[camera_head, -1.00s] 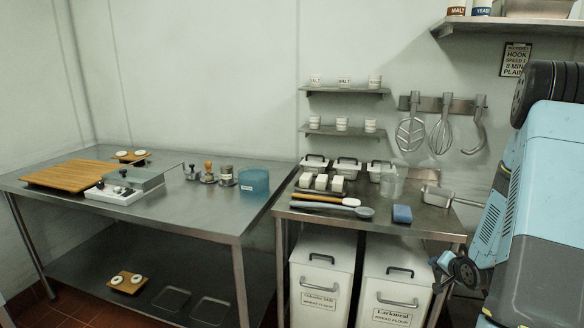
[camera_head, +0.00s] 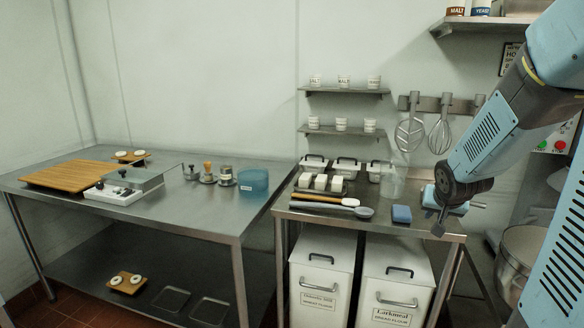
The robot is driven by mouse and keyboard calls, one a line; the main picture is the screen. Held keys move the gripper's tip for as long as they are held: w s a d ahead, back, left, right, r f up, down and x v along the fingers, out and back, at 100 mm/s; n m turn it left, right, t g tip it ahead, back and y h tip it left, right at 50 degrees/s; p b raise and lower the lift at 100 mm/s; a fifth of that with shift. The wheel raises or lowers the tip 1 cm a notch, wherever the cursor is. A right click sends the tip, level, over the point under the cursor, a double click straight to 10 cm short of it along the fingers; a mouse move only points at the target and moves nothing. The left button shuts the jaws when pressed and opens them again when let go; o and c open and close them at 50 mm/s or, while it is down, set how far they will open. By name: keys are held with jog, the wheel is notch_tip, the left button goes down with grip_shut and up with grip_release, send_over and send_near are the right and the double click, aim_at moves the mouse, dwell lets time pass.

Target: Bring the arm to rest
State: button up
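My arm (camera_head: 500,125) comes in from the right edge, bent, in light blue and dark grey. Its end, my gripper (camera_head: 441,220), hangs in front of the right end of the right-hand steel table (camera_head: 390,228). It looks apart from the table, but the height is hard to judge. The fingers are small and seen at an angle, so I cannot tell whether they are open or shut. I see no clear object held in them. The wrist covers most of the metal scoop at that table end.
White flour bins (camera_head: 397,282) stand below. A large steel pot (camera_head: 522,252) is at the right. Whisks (camera_head: 440,136) hang behind.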

jog(key=s+a+r+n+y, duration=0.1)
jog(key=s+a+r, duration=0.2)
jog(key=s, duration=0.4)
jog(key=s+a+r+n+g, duration=0.1)
jog(key=s+a+r+n, duration=0.1)
jog(key=s+a+r, duration=0.2)
jog(key=s+a+r+n+g+y, duration=0.1)
jog(key=s+a+r, duration=0.3)
jog(key=s, duration=0.7)
jog(key=a, duration=0.2)
jog(key=shift+s+a+n+y, duration=0.3)
